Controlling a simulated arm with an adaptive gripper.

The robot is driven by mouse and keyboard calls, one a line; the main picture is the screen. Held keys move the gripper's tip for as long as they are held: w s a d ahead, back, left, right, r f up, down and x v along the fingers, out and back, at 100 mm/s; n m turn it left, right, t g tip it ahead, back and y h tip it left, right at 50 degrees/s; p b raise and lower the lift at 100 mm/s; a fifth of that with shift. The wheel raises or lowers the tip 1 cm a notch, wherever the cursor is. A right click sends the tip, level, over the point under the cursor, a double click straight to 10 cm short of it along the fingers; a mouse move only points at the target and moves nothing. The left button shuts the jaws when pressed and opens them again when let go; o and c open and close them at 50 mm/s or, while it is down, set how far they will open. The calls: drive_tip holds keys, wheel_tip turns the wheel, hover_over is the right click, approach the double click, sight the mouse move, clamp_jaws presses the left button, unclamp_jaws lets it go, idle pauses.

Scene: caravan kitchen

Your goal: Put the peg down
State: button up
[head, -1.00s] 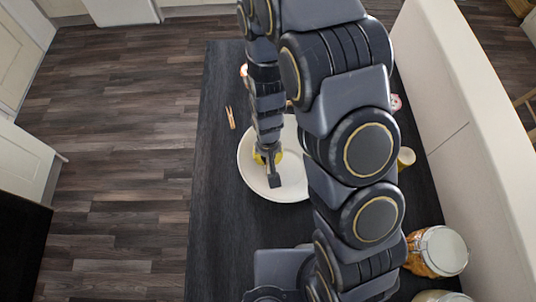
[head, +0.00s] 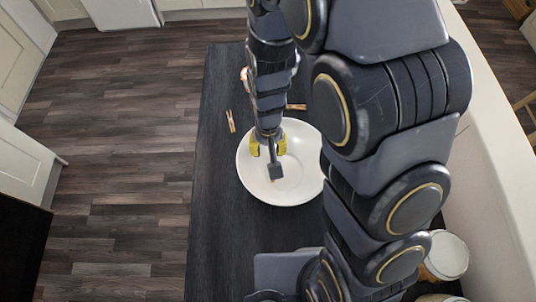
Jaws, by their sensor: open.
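My gripper (head: 268,150) is over the white dish (head: 301,190), with its yellow fingertips spread apart. I see nothing held between them, though the gripper body hides part of that space. A light wooden peg (head: 231,121) lies on the dark counter, left of the dish and apart from the gripper. Another thin wooden piece (head: 297,106) shows behind the dish, partly hidden by my arm; I cannot tell whether it is a peg. A tiny tan bit shows in the dish just below the gripper, too small to identify.
The dark counter (head: 215,220) is clear along its left side, down to the edge above the wooden floor. A jar with a white lid (head: 447,255) stands at the lower right, partly behind my arm. A pale wall panel (head: 490,180) bounds the right side.

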drive_tip(key=s+d+r, duration=0.2)
drive_tip(key=r, duration=0.5)
drive_tip(key=s+d+r, duration=0.2)
drive_tip(key=s+r, duration=0.1)
drive_tip(key=r, duration=0.3)
drive_tip(key=s+d+r+g, duration=0.1)
drive_tip(key=s+d+r, duration=0.4)
drive_tip(key=s, duration=0.6)
wheel_tip(320, 180, up, 3)
drive_tip(key=shift+s+f+g, duration=0.1)
drive_tip(key=shift+s+g, duration=0.25)
drive_tip(key=shift+g, duration=0.05)
drive_tip(key=shift+o, duration=0.8)
